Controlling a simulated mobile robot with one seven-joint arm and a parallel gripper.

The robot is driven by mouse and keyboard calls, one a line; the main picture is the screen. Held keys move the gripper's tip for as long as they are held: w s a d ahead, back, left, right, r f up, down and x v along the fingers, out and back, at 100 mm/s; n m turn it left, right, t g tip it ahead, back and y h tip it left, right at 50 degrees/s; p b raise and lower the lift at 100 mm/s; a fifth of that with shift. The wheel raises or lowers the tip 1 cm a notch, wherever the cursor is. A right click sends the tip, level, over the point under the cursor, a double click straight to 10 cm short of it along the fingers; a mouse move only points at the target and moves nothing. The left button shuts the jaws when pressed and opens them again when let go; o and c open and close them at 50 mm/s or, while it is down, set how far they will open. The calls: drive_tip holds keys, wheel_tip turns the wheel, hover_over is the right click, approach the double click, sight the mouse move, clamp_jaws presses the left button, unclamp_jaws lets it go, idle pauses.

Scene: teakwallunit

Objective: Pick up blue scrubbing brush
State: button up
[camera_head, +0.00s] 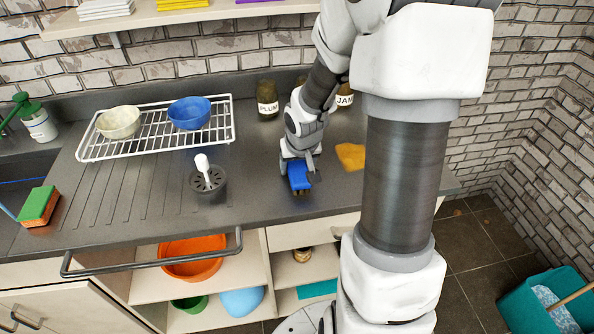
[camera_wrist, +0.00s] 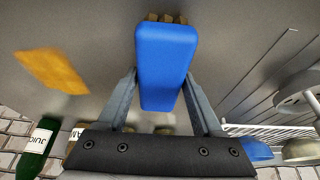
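The blue scrubbing brush (camera_head: 299,177) is at the front part of the dark countertop, right of the middle in the head view. In the wrist view the brush (camera_wrist: 165,65) fills the centre, its smooth blue body facing the camera and brown bristles showing at its far end. My gripper (camera_head: 300,170) is over it from above. In the wrist view my gripper (camera_wrist: 160,75) has one finger along each side of the brush, both fingertips appearing to touch it. I cannot tell whether the brush rests on the counter or is slightly raised.
A yellow cloth (camera_head: 350,156) lies right of the brush. Jars (camera_head: 268,100) stand behind by the brick wall. A grey holder with a white-handled brush (camera_head: 208,180) and a wire rack (camera_head: 228,122) with two bowls stand left. A rail (camera_head: 150,264) runs along the front.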

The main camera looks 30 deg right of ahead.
sight(297, 165)
clamp_jaws()
drive_tip(key=shift+r, duration=0.15)
wheel_tip(297, 165, up, 5)
drive_tip(key=shift+f+p, duration=0.15)
drive_tip(key=shift+p, duration=1.05)
drive_tip(key=s+d+r+p, duration=0.6)
drive_tip(key=s+d+p, duration=0.1)
drive_tip(key=s+d, duration=0.1)
drive_tip(key=shift+s, duration=0.3)
